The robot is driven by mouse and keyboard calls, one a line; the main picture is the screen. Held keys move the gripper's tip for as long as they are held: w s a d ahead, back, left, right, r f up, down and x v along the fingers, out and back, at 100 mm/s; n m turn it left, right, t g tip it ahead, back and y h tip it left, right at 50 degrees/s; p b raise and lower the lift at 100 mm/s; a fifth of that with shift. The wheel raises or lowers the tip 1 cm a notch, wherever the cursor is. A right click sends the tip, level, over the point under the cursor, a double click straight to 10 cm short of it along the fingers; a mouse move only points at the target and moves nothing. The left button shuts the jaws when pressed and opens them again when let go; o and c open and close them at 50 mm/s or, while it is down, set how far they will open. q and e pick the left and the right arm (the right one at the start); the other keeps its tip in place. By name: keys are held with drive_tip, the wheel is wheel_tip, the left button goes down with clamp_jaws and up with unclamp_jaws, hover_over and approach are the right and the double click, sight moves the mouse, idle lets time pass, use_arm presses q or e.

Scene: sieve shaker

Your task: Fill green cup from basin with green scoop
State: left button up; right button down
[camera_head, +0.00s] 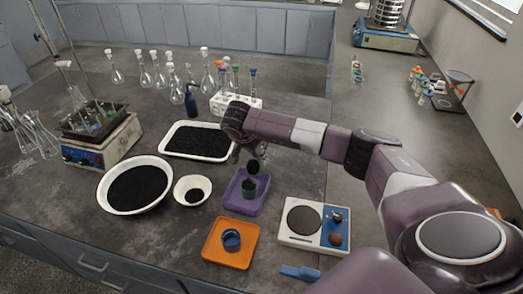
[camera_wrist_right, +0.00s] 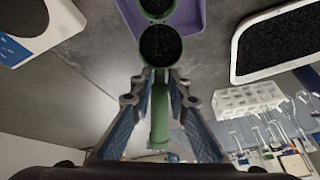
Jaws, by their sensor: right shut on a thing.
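My right gripper (camera_wrist_right: 157,85) is shut on the handle of the green scoop (camera_wrist_right: 158,112). The scoop's round bowl holds black granules in the right wrist view. In the head view the scoop (camera_head: 254,166) is just above the green cup (camera_head: 249,188), which stands in the purple tray (camera_head: 234,203). The cup also shows at the top of the right wrist view (camera_wrist_right: 157,7), partly cut off; its fill cannot be told. The large white round basin (camera_head: 137,160) with black granules stands to the left. My left gripper is not in view.
A small white bowl (camera_head: 181,183) with some black granules is beside the basin. A white rectangular tray (camera_head: 170,151) of black granules lies behind. An orange tray (camera_head: 212,256) with a blue cup (camera_head: 231,240), a balance (camera_head: 296,238) and a blue scoop (camera_head: 300,272) are in front.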

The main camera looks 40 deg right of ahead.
drive_tip(key=shift+s+a+t+h, duration=0.15)
drive_tip(key=shift+a+t+h, duration=0.15)
drive_tip(key=shift+a+h, duration=0.55)
drive_tip(key=h+b, duration=0.1)
drive_tip(key=b, duration=0.1)
drive_tip(key=a+t+h+b, duration=0.1)
drive_tip(key=h+b, duration=0.1)
drive_tip(key=shift+s+a+f, duration=0.15)
drive_tip(key=shift+a+f, duration=0.15)
drive_tip(key=shift+f, duration=0.05)
drive_tip(key=shift+s+a+f+n+h+b, duration=0.15)
drive_tip(key=shift+a+n+h+b, duration=0.25)
drive_tip(key=shift+h+b, duration=0.65)
drive_tip(key=a+t+h+p, duration=0.1)
drive_tip(key=h, duration=0.1)
drive_tip(key=a+h+p, duration=0.1)
drive_tip(key=shift+s+a+f+t+h, duration=0.1)
drive_tip(key=shift+s+a+t+h, duration=0.25)
drive_tip(key=shift+t+h, duration=0.05)
